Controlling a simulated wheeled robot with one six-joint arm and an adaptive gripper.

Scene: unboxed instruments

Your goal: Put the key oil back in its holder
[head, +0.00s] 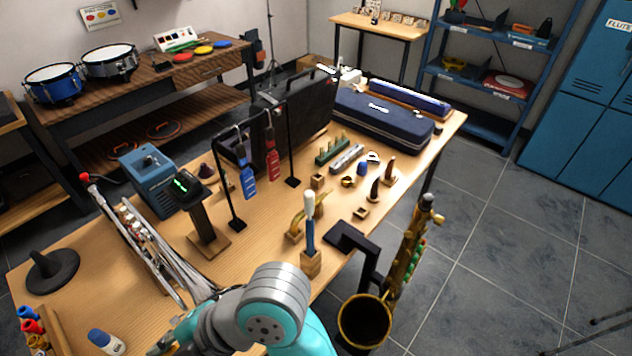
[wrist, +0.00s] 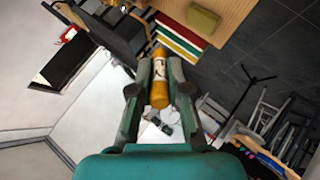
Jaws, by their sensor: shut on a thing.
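An amber bottle with a pale label, which looks like the key oil (wrist: 160,82), is between the fingers of my gripper (wrist: 161,76) in the wrist view. The gripper is shut on it. In the head view my arm is at the bottom, and neither the gripper nor the held bottle shows. Small wooden holders stand on the workbench (head: 262,232). One holder (head: 361,213) near the right edge and another holder (head: 318,181) further back look empty. I cannot tell which one is for the key oil.
A wooden holder (head: 311,263) with a blue-and-white upright tool stands near the front edge. A saxophone (head: 407,250) hangs on a black stand beside the bench.

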